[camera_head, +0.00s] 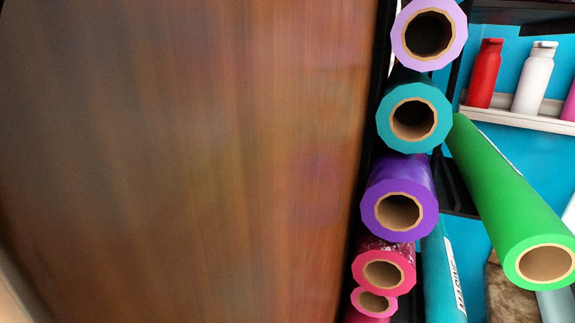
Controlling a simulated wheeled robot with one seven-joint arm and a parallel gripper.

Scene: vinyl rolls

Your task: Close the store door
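A large brown wood-grained panel (190,160) fills the left and middle of the head view, very close to the camera. It looks like a door surface, but no handle or hinge shows, and I cannot tell whether it is the store door or how far open it stands. Its right edge runs beside a dark upright. My gripper and arm are not in view.
Several vinyl rolls stick out in a column right of the panel, including lilac (455,47), teal (443,120) and purple (427,195). A green roll (505,185) slants forward. Bottles stand on a white shelf (520,119). Little free room shows.

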